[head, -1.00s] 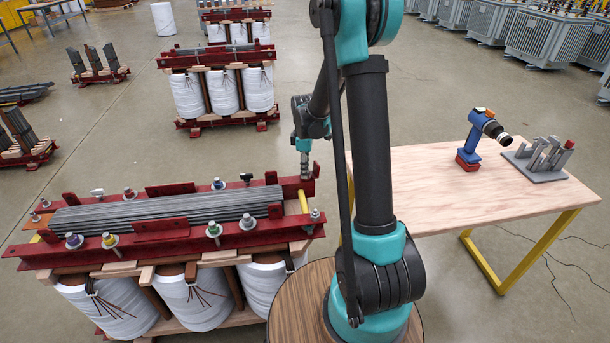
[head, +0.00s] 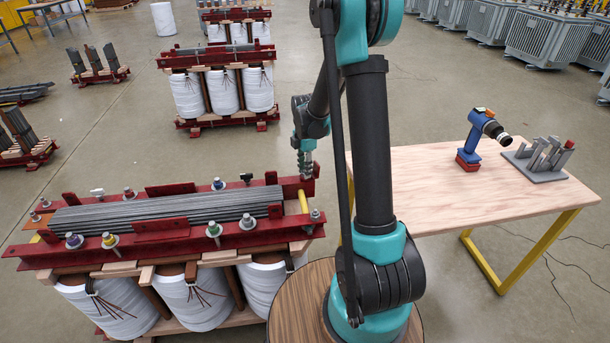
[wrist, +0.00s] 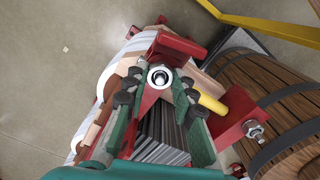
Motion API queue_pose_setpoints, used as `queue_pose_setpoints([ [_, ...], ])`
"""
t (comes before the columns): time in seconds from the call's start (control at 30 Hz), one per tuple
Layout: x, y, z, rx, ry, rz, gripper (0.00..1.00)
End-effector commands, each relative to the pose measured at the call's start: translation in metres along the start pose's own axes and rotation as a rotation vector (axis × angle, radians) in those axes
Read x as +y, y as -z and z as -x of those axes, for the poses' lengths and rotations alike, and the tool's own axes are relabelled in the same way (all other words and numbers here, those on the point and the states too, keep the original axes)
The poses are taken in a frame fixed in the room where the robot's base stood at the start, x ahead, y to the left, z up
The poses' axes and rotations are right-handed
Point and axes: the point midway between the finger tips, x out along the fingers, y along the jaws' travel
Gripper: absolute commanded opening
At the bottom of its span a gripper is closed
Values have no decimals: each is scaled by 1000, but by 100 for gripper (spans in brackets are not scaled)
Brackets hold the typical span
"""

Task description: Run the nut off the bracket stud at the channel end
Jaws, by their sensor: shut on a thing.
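My gripper (head: 305,168) points down at the far right end of the red channel (head: 262,193) on the near core. In the wrist view its two fingers (wrist: 158,92) are closed around a pale round nut (wrist: 158,76) with a dark middle. The stud below the nut is hidden, so I cannot tell how far the nut sits along it. Another nut on a stud (head: 315,214) stands at the near right end of the channel; it also shows in the wrist view (wrist: 254,130), apart from my gripper.
Grey core laminations (head: 165,212) lie between the red channels, with several colored studs along them. A yellow bar (head: 304,201) crosses the right end. A wooden table (head: 420,190) with a blue power tool (head: 479,135) and a grey rack (head: 540,172) stands at right.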

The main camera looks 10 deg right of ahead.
Motion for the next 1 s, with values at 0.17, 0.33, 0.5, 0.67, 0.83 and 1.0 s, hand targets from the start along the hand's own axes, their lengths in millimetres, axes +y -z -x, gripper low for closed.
queue_pose_setpoints([
  [0.17, 0, 0, 0, 0, 0, 139, 0],
  [0.33, 0, 0, 0, 0, 0, 155, 0],
  [0.5, 0, 0, 0, 0, 0, 163, 0],
  [0.67, 0, 0, 0, 0, 0, 308, 0],
  [0.83, 0, 0, 0, 0, 0, 495, 0],
  [1.0, 0, 0, 0, 0, 0, 557, 0],
])
